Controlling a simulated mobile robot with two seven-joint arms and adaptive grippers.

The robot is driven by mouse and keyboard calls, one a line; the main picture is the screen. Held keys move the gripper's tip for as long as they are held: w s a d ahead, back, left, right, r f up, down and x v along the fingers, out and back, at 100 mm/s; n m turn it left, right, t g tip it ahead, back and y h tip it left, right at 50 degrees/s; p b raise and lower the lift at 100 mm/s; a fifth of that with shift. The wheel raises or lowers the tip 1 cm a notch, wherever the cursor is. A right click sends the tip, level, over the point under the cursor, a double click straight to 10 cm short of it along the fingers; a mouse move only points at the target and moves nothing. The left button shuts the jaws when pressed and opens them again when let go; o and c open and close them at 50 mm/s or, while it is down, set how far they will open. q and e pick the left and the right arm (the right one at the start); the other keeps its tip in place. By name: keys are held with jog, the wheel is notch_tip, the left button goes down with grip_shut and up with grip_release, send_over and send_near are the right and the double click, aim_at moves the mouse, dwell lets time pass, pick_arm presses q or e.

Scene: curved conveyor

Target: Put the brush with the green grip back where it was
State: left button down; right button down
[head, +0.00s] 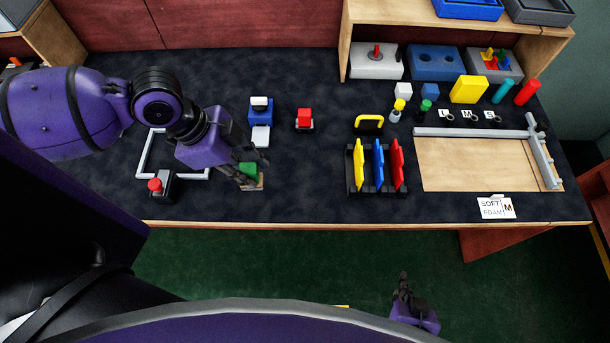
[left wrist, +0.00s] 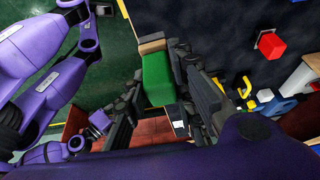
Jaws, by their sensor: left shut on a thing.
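The brush with the green grip (head: 249,169) is in my left gripper (head: 246,178), over the front left part of the dark table. In the left wrist view the green grip (left wrist: 157,78) lies between the two dark fingers (left wrist: 158,95), with a tan end (left wrist: 151,43) beyond it. The gripper is shut on the grip. I cannot tell whether the brush touches the mat. My right gripper (head: 403,287) is off the table, low in the head view, away from the objects; its fingers are too small to judge.
A white frame (head: 145,152) and a red-button box (head: 162,187) are left of the gripper. A blue-and-white object (head: 261,113) and a red block (head: 305,119) stand behind. A rack with coloured plates (head: 377,188) is to the right. The mat between gripper and rack is clear.

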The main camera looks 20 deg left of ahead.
pick_arm(q)
jog(key=shift+m, duration=0.3)
jog(key=w+d+f, duration=0.5)
jog(key=w+f, duration=0.1)
jog(key=w, duration=0.1)
jog(key=w+d+f, duration=0.3)
jog(key=shift+w+d+f, duration=0.2)
jog(key=shift+w+d, duration=0.1)
notch_tip(320, 180, down, 3)
jog(key=shift+f, duration=0.1)
jog(key=shift+f+b, duration=0.15)
jog(key=shift+b, duration=0.15)
jog(key=c, duration=1.5)
grip_release()
pick_arm(e)
jog(key=shift+w+f, duration=0.2)
jog(key=shift+w, duration=0.05)
